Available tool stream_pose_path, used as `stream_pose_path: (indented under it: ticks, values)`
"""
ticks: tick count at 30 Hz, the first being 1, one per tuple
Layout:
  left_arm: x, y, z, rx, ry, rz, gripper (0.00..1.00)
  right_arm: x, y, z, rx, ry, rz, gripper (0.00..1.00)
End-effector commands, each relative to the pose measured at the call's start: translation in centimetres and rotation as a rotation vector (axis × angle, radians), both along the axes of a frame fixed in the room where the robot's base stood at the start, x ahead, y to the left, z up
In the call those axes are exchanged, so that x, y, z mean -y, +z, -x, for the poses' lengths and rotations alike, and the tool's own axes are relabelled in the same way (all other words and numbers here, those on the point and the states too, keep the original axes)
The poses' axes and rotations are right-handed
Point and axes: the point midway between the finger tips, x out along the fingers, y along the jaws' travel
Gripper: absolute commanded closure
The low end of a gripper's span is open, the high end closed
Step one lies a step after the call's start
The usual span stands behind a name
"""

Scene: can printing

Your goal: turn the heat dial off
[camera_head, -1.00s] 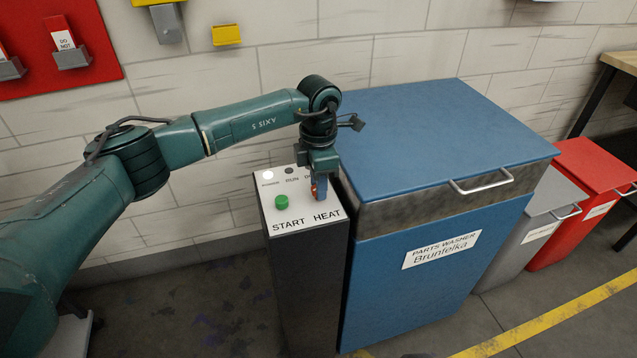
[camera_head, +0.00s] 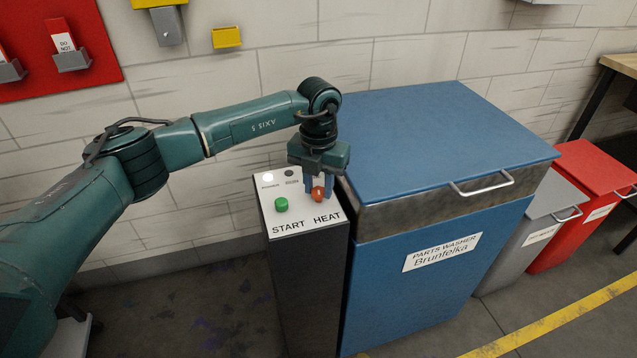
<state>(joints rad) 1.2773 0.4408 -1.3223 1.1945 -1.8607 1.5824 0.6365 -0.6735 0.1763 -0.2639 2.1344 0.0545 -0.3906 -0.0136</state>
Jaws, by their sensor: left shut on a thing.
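The heat dial (camera_head: 319,194) is a small orange-red knob above the word HEAT on the white top of the control post (camera_head: 297,218). My left gripper (camera_head: 319,188) points down over the dial from above and is shut on it, with a blue finger on each side. The dial's front face shows between the fingers, with a pale mark on it. The back of the dial is hidden by the gripper. My right gripper is not in view.
A green START button (camera_head: 281,204) sits left of the dial. The blue parts washer (camera_head: 440,150) stands close on the right, its lid shut. Grey (camera_head: 535,235) and red (camera_head: 590,205) bins stand farther right. A brick wall is behind.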

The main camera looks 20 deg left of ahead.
Motion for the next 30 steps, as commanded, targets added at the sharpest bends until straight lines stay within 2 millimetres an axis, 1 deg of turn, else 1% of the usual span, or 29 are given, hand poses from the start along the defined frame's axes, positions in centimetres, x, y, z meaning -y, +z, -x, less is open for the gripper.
stream_pose_path:
  ticks: [6,12,29,30]
  values:
    - [-0.04,0.08,-0.01,0.0,0.128,-0.001,0.94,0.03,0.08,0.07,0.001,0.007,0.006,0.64]
    - [-0.03,0.08,-0.02,0.0,0.194,-0.001,0.94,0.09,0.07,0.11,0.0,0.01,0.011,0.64]
    - [-0.03,0.07,-0.04,0.001,0.222,0.0,0.94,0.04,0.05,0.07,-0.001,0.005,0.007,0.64]
    - [-0.03,0.07,-0.04,0.001,0.222,0.0,0.69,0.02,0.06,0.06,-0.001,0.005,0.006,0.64]
